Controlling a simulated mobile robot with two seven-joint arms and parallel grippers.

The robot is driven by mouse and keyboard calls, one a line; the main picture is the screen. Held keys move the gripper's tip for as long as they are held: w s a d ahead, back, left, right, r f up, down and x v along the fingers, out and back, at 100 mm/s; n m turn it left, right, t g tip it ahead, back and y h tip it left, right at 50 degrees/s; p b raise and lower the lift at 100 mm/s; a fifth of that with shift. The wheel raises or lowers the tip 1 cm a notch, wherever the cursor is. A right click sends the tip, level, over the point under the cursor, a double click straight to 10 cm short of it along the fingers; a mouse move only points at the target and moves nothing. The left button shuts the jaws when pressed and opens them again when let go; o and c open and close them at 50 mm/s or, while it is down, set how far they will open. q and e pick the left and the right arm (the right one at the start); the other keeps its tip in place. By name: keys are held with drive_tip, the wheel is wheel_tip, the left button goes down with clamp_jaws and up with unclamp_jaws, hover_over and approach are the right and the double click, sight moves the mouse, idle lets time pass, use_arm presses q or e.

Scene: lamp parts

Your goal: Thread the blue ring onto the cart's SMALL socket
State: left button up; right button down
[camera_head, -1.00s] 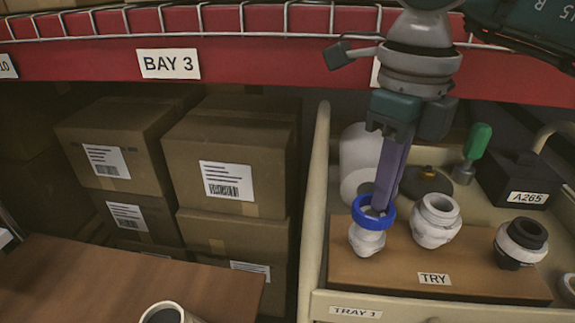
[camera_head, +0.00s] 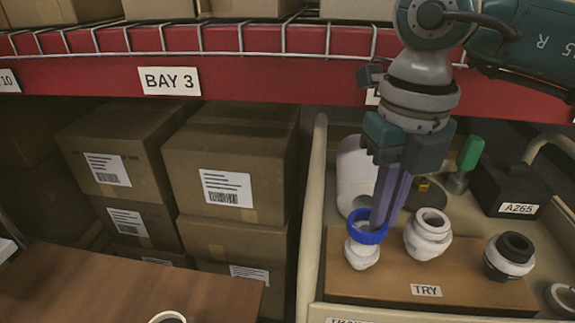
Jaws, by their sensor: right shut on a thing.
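The blue ring (camera_head: 366,232) is at the top of the small white socket (camera_head: 362,255), at the left end of the wooden block on the cart. It looks slightly tilted; whether it encircles the socket's rim or only rests on it, I cannot tell. My right gripper (camera_head: 380,220) comes down from above, with its long purple fingers shut on the ring's right side. A larger white socket (camera_head: 428,234) stands just to the right. A black-and-white socket (camera_head: 509,256) stands at the block's right end. My left gripper is not in view.
The wooden block (camera_head: 390,287) bears a TRY label. Behind it are a white cylinder (camera_head: 352,165), a green-handled tool (camera_head: 469,155) and a black box marked A265 (camera_head: 512,187). The cart's raised left rail (camera_head: 312,220) stands beside stacked cartons (camera_head: 240,165).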

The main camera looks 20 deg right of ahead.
drive_tip(key=shift+s+f, duration=0.25)
drive_tip(key=shift+f, duration=0.1)
drive_tip(key=shift+m, duration=0.3)
